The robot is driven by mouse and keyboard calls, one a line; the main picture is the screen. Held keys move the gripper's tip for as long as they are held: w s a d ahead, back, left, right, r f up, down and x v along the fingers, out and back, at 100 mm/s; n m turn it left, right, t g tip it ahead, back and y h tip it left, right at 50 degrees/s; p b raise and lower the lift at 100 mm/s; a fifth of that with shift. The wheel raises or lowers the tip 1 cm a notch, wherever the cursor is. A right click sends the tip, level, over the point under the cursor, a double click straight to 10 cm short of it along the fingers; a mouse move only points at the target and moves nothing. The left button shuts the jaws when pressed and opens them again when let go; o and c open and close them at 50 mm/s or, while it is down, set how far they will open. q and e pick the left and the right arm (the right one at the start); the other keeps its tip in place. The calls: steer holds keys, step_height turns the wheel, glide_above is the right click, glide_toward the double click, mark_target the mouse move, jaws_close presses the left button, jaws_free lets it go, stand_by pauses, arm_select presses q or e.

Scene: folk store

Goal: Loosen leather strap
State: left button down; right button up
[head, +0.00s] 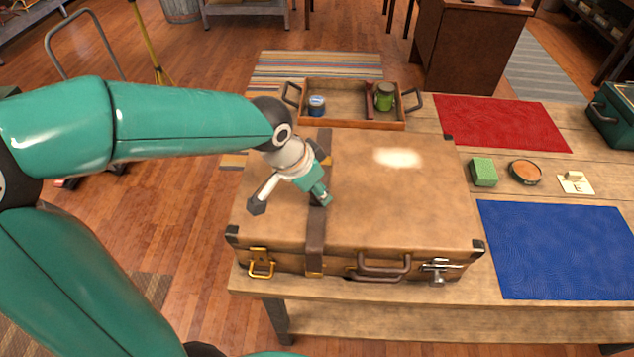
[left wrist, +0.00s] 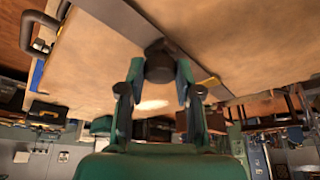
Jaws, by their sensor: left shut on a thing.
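A brown leather suitcase (head: 410,205) lies flat and closed on a wooden table. A dark leather strap (head: 316,240) runs over its lid from back to front, left of the middle, and down the front face. The strap also crosses the left wrist view (left wrist: 122,20). My left gripper (head: 322,199) is at the strap on top of the lid. In the left wrist view its fingers (left wrist: 160,72) are closed around a dark piece of the strap. The gripper hides part of the strap. My right gripper is not in view.
The suitcase front has a brass latch (head: 261,262), a handle (head: 380,268) and a silver latch (head: 439,270). A wooden tray (head: 340,92) stands behind. On the right are a green block (head: 483,172), a round tin (head: 525,172), a red mat (head: 500,122) and a bare blue mat (head: 565,250).

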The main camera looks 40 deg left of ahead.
arm_select(q)
steer(key=shift+s+d, duration=0.6)
steer(key=shift+s, duration=0.3)
steer(key=c, duration=0.8)
jaws_free()
steer(key=shift+r, duration=0.1)
steer(key=v, duration=1.1)
steer(key=shift+s+a+r, duration=0.15)
steer(key=shift+s+r, duration=0.1)
steer(key=shift+r, duration=0.05)
